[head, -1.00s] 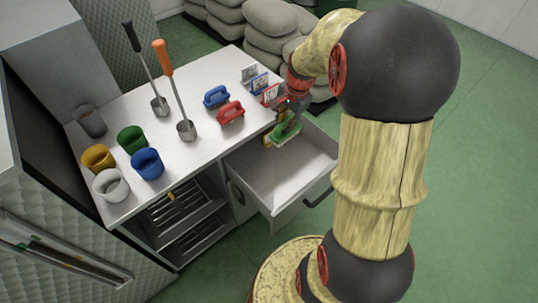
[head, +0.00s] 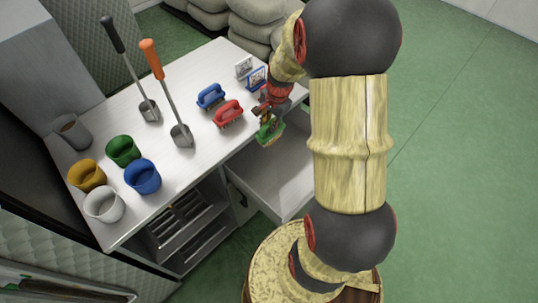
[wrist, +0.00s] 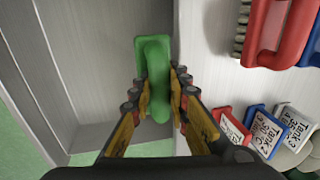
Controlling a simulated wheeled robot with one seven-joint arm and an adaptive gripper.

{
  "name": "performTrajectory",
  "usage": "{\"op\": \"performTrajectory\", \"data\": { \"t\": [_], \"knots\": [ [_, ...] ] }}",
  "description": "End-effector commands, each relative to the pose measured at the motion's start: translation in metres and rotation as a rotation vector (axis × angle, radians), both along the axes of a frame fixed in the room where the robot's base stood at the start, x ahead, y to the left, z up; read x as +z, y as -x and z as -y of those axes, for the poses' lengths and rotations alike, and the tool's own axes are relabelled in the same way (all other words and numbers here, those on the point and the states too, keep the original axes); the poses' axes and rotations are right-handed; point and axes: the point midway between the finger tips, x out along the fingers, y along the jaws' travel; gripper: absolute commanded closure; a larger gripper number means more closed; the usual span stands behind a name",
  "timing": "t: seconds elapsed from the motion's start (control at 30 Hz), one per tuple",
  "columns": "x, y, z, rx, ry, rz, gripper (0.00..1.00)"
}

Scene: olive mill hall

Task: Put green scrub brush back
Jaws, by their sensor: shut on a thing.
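The green scrub brush (head: 270,134) is held in my gripper (head: 268,112), in the air by the table's edge above the open drawer (head: 275,182). In the wrist view the green brush (wrist: 152,58) shows its handle between my gripper's fingers (wrist: 160,92), which are shut on it. The drawer (wrist: 100,50) lies below it, with the table top to its right. A red brush (head: 229,111) and a blue brush (head: 211,95) lie on the table (head: 205,140) left of my gripper. The green brush's bristles are hidden in the wrist view.
Small stand-up signs, blue (wrist: 266,128), red (wrist: 234,127) and grey (wrist: 295,124), stand at the table's far right. Two long-handled scoops (head: 181,135) stand mid-table. Several cups, including a green one (head: 123,150), are at the left. The drawer looks empty.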

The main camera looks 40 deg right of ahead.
Motion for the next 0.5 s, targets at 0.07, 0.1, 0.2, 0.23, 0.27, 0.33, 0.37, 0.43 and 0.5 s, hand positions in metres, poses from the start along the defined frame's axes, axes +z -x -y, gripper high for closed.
{"op": "performTrajectory", "data": {
  "t": [0.07, 0.1, 0.2, 0.23, 0.27, 0.33, 0.37, 0.43, 0.5],
  "knots": [
    [-0.023, 0.001, -0.001, -0.001, -0.002, -0.002, 1.0],
    [-0.033, 0.001, -0.001, -0.001, -0.003, -0.003, 1.0],
    [-0.058, 0.001, -0.001, 0.0, -0.002, -0.003, 1.0],
    [-0.065, 0.001, 0.0, -0.001, -0.002, -0.002, 1.0],
    [-0.072, 0.0, 0.0, -0.002, -0.002, -0.002, 1.0],
    [-0.089, 0.0, 0.0, 0.0, -0.001, -0.002, 1.0],
    [-0.095, 0.0, 0.0, 0.0, -0.001, -0.002, 1.0],
    [-0.108, 0.0, 0.0, -0.002, -0.001, -0.001, 1.0],
    [-0.117, 0.0, 0.0, 0.0, -0.001, -0.001, 1.0]
  ]
}}
